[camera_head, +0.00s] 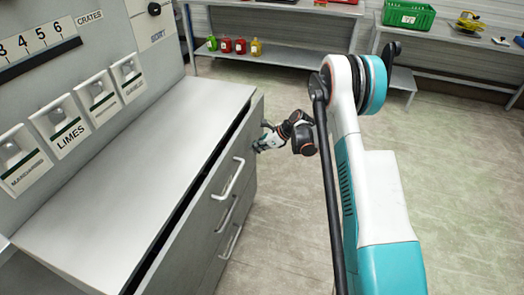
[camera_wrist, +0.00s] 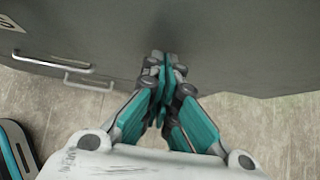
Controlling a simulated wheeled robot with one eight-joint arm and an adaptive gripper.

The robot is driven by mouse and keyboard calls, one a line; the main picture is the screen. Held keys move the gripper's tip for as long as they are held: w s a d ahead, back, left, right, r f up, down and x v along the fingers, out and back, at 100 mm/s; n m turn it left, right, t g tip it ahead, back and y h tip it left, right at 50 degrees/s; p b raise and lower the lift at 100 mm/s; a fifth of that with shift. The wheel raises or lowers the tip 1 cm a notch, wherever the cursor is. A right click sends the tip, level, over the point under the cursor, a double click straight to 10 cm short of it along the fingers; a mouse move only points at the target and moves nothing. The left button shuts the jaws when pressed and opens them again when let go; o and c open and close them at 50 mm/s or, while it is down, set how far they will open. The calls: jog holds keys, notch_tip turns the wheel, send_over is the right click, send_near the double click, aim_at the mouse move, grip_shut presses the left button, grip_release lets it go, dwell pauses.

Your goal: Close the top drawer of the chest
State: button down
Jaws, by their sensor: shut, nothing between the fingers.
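The grey chest (camera_head: 150,165) stands at the left in the head view. Its top drawer (camera_head: 215,190) is slightly open, with a dark gap between its front and the chest top. The drawer's pale bar handle (camera_head: 229,179) is left of my gripper (camera_head: 262,143). My gripper is shut and empty, at the far end of the drawer front. In the wrist view, my gripper (camera_wrist: 165,62) points at the grey drawer front (camera_wrist: 225,45), with the handles (camera_wrist: 52,62) to the left. I cannot tell whether the fingertips touch the front.
Lower drawer handles (camera_head: 228,214) stick out below. A panel with labelled dispensers (camera_head: 62,125) rises behind the chest. A shelf with coloured bottles (camera_head: 225,45) and a table with a green crate (camera_head: 408,15) stand at the back. The floor (camera_head: 460,160) at right is clear.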

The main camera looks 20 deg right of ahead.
aim_at(247, 142)
jog(key=shift+a, duration=0.1)
jog(key=w+a, duration=0.1)
jog(key=a, duration=0.1)
jog(key=w+a, duration=0.2)
jog(key=shift+a, duration=0.2)
jog(key=shift+r, duration=0.1)
